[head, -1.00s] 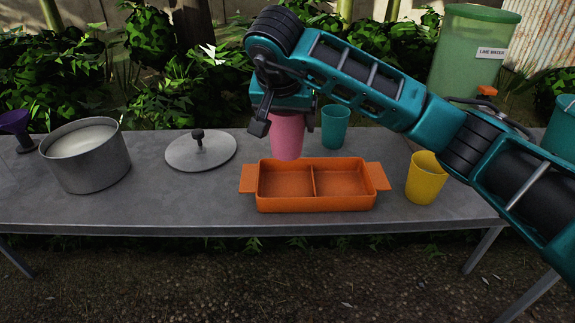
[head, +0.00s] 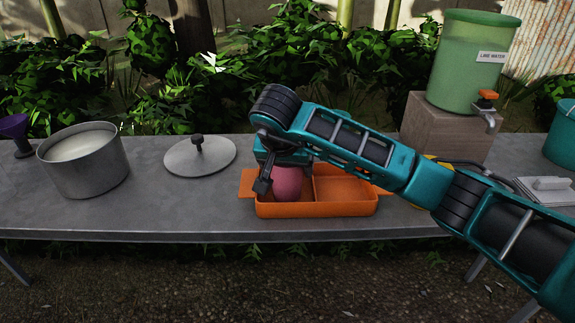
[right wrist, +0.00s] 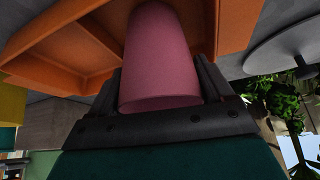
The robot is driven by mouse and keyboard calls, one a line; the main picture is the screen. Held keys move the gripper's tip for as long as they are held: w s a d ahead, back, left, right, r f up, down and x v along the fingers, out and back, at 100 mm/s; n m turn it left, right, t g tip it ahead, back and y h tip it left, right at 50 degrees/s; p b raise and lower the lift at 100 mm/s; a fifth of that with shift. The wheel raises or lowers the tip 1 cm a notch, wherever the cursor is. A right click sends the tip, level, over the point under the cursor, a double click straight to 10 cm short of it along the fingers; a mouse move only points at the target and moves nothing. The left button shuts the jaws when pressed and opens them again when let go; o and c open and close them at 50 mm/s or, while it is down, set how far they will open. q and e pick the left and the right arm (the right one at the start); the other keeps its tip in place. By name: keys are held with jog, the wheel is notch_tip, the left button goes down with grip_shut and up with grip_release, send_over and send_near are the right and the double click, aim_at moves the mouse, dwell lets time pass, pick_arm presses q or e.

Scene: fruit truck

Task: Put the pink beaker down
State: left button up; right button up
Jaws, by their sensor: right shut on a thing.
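The pink beaker (head: 288,184) is in my right gripper (head: 284,180), inside the left compartment of the orange two-part tray (head: 316,209). In the right wrist view the pink beaker (right wrist: 160,60) stands between the two dark fingers of my right gripper (right wrist: 160,90), with the orange tray (right wrist: 75,45) around it. The gripper is shut on the beaker. I cannot tell whether the beaker's base touches the tray floor. My left gripper does not show.
A pot (head: 85,165) of white liquid and a lid (head: 200,158) stand left of the tray. A purple funnel-like thing (head: 16,130) is at the far left. A green dispenser (head: 460,75) on a wooden block (head: 440,130) stands back right. My arm hides most of the yellow cup.

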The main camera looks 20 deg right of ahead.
jog(key=o, duration=1)
jog(key=shift+f, duration=0.1)
jog(key=shift+r, duration=0.35)
jog(key=p+v, duration=0.2)
jog(key=v, duration=0.9)
jog(key=shift+s+a+r, duration=0.1)
jog(key=shift+s+r, duration=0.1)
jog(key=shift+r, duration=0.05)
jog(key=shift+f, duration=0.1)
